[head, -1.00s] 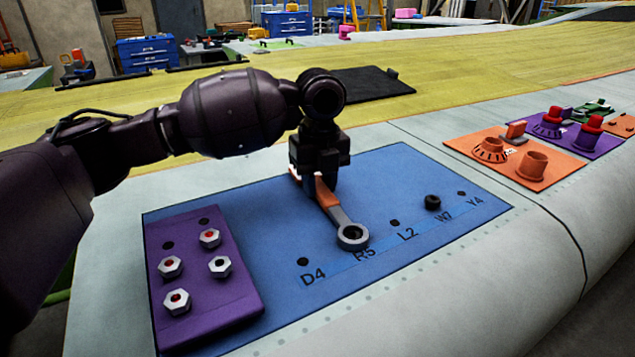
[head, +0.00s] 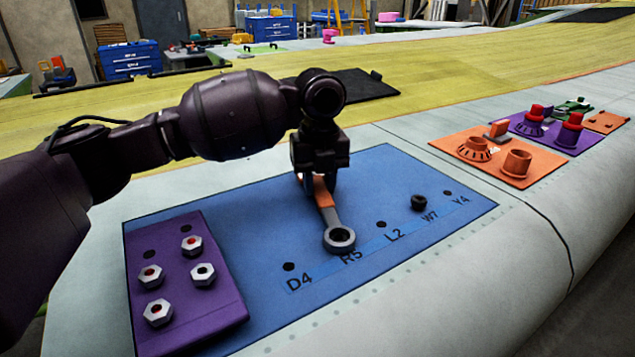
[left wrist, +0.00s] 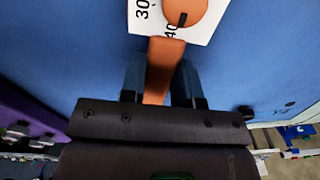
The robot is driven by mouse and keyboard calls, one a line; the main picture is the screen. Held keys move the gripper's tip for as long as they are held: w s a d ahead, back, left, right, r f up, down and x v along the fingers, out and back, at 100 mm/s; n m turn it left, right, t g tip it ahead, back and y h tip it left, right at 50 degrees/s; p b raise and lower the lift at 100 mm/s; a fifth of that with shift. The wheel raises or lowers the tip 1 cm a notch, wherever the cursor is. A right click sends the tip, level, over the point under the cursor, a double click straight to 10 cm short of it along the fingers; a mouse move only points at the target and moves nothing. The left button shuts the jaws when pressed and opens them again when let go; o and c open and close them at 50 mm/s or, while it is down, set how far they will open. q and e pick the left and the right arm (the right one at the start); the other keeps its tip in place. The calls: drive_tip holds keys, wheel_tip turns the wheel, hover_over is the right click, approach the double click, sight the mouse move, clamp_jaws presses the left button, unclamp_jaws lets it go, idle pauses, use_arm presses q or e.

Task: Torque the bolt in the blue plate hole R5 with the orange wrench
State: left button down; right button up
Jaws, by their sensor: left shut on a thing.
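The blue plate (head: 400,180) lies on the pale wing surface, with holes labelled D4, R5, L2, W7 and Y4. My left gripper (head: 318,184) is shut on the orange handle of the wrench (head: 327,207). The wrench's grey ring end (head: 339,239) lies over the R5 position, just above its label. A dark shape shows inside the ring; I cannot tell how the bolt sits there. In the left wrist view the orange handle (left wrist: 162,65) runs between the fingers, with a white numbered dial card (left wrist: 205,25) beyond it. My right gripper is not in view.
A purple block (head: 230,295) with several hex nuts sits on the plate's left end. A black part (head: 419,203) stands at W7. Orange (head: 540,175) and purple (head: 582,139) plates with fittings lie at the right. The plate's middle right is clear.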

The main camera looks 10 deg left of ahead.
sight(341, 194)
use_arm(q)
drive_tip(key=shift+w+d+m+b, duration=0.15)
drive_tip(key=shift+w+d+m, duration=0.1)
drive_tip(key=shift+d+m, duration=0.25)
drive_tip(key=shift+w+d+m+b, duration=0.2)
drive_tip(key=shift+d+m, duration=0.2)
drive_tip(key=shift+d, duration=0.4)
drive_tip(key=shift+m, duration=0.3)
drive_tip(key=shift+d, duration=0.15)
drive_tip(key=shift+w+d+m, duration=0.15)
drive_tip(key=shift+d+m, duration=0.35)
drive_tip(key=shift+r, duration=0.1)
